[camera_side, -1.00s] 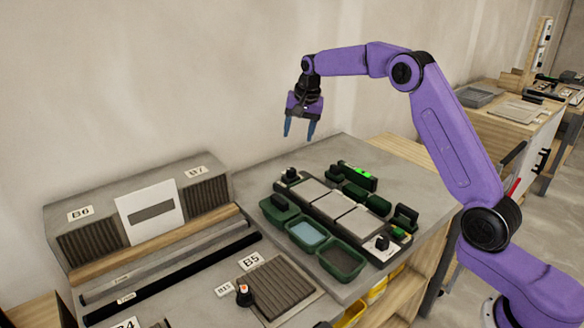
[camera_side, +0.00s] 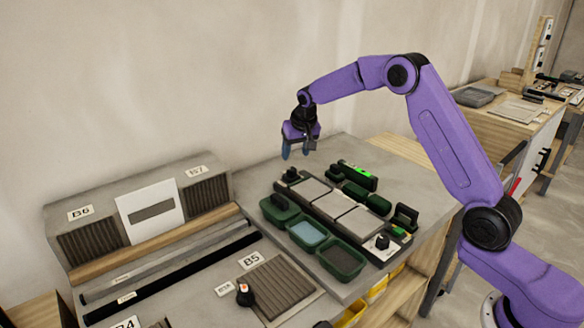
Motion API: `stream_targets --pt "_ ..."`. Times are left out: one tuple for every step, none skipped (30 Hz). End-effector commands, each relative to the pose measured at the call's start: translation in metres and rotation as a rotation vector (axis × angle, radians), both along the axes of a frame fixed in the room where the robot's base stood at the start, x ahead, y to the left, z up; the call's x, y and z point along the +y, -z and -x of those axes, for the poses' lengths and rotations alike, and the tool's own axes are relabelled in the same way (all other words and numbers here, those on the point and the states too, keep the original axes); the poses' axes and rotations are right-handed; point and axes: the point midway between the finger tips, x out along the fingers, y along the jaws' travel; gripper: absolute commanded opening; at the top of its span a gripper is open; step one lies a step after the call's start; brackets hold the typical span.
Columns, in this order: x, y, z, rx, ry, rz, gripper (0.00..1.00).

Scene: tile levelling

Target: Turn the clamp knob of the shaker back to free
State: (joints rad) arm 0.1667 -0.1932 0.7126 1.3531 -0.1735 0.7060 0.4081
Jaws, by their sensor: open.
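My gripper (camera_side: 295,155) points down with its blue fingers apart and empty. In the picture it is just above a black knob (camera_side: 291,174) at the far end of a long dark rail bearing pale tiles (camera_side: 333,204). A gap shows between fingers and knob, but their depth is hard to judge. Another black knob (camera_side: 382,242) stands on a light plate at the rail's near end. No readable label shows which knob is the shaker's clamp.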

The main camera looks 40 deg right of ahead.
Motion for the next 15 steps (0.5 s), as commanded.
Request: stream_targets --pt "-0.001 0.010 -0.003 0.004 0.000 0.000 0.58" --pt "-0.001 0.016 -0.005 0.003 0.000 0.000 0.58" --pt "-0.002 0.023 -0.008 0.003 -0.001 0.000 0.58" --pt "-0.003 0.028 -0.010 0.003 -0.001 0.000 0.58" --pt "-0.003 0.032 -0.012 0.003 -0.001 0.000 0.58" --pt "-0.004 0.039 -0.015 0.003 -0.001 0.000 0.58" --pt "-0.004 0.043 -0.017 0.002 -0.001 0.001 0.58" --pt "-0.005 0.048 -0.018 0.003 -0.001 0.000 0.58" --pt "-0.005 0.053 -0.020 0.002 -0.001 0.001 0.58" --pt "-0.006 0.056 -0.022 0.002 -0.001 0.001 0.58" --pt "-0.006 0.059 -0.023 0.001 -0.001 0.001 0.58" --pt "-0.007 0.062 -0.025 0.001 0.000 0.001 0.58" --pt "-0.007 0.065 -0.026 0.001 0.000 0.001 0.58" --pt "-0.007 0.067 -0.027 0.000 0.000 0.000 0.58" --pt "-0.008 0.069 -0.028 -0.001 0.000 0.000 0.58"
